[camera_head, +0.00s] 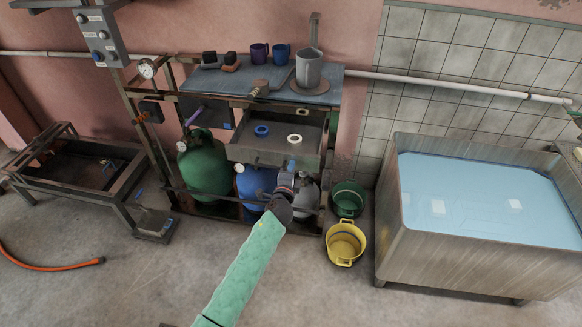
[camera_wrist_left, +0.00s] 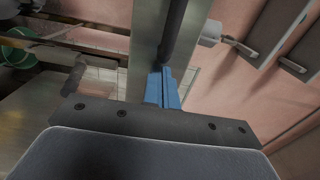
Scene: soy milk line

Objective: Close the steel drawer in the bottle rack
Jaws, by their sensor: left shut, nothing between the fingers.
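The steel drawer (camera_head: 258,157) stands pulled out of the bottle rack (camera_head: 330,112), under its blue top. A blue ring (camera_head: 262,131) and pale rings (camera_head: 294,138) lie inside it. My left gripper (camera_head: 290,172) is just below the right part of the drawer's front, at the end of my green-sleeved arm. In the left wrist view its blue fingers (camera_wrist_left: 163,88) are shut together and empty. They point at a steel panel with a dark bar (camera_wrist_left: 172,32) across it. Whether they touch it I cannot tell. My right gripper is out of view.
A green bottle (camera_head: 204,165) and a blue bottle (camera_head: 254,183) stand low in the rack. Mugs and a grey jug (camera_head: 309,70) stand on its top. A yellow bucket (camera_head: 345,243) and a water tank (camera_head: 440,255) are to the right.

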